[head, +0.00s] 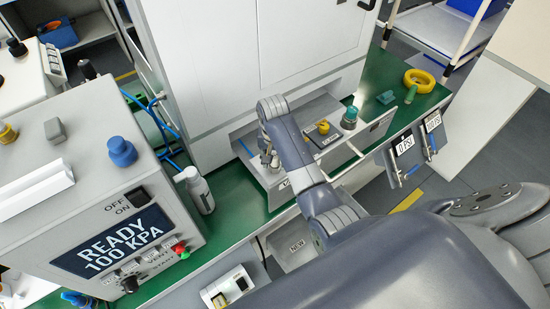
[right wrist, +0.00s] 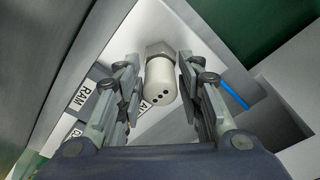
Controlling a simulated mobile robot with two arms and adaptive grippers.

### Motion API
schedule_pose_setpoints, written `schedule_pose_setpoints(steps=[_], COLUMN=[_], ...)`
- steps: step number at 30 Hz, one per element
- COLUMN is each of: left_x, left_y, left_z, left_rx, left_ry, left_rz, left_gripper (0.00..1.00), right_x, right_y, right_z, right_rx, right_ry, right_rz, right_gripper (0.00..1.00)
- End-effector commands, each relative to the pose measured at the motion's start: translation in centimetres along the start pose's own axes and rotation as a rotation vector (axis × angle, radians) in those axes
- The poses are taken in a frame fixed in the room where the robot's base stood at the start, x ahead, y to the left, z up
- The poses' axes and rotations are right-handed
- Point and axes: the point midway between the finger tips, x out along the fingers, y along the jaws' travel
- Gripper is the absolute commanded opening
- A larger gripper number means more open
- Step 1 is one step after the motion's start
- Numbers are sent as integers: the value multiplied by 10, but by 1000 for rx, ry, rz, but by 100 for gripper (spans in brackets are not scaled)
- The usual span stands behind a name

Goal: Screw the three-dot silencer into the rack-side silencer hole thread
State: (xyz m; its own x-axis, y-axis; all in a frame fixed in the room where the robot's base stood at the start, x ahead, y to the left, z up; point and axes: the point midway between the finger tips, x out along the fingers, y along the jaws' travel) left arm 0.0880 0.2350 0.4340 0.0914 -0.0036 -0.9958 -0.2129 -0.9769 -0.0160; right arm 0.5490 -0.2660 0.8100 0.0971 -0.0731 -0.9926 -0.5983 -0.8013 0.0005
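The three-dot silencer (right wrist: 160,82) is a pale cylinder with a hex collar at its far end and dark dots on the end facing the camera. My right gripper (right wrist: 160,72) has its two fingers on either side of it in the right wrist view. Narrow gaps show between the fingers and the silencer, so it looks open around it. In the head view my right gripper (head: 270,160) points down at the left part of the grey rack (head: 266,178). The thread at the silencer's far end and any hole there are hidden. My left gripper is out of view.
A control box (head: 95,190) reading "READY 100 KPA" stands on the left, with a grey-white bottle (head: 199,190) beside it. A teal-topped part (head: 349,117) and a yellow part (head: 323,127) sit on the rack's right side. A yellow ring (head: 419,81) lies on the green bench.

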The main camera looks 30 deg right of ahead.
Motion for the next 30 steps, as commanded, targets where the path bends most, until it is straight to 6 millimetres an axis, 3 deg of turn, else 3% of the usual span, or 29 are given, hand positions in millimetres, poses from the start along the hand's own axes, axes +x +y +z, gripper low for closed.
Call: schedule_pose_setpoints(steps=[2, 5, 13, 30], left_x=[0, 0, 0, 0], left_y=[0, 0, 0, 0], left_z=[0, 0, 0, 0], left_rx=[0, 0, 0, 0], left_ry=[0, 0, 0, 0], left_rz=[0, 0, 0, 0], left_gripper=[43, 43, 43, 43], right_x=[0, 0, 0, 1], right_y=[0, 0, -1, -1], right_z=[0, 0, 1, 1], right_rx=[1, 2, 57, 935], right_ry=[0, -1, -2, -4], right_rz=[0, 0, 5, 114], right_gripper=[32, 11, 10, 10])
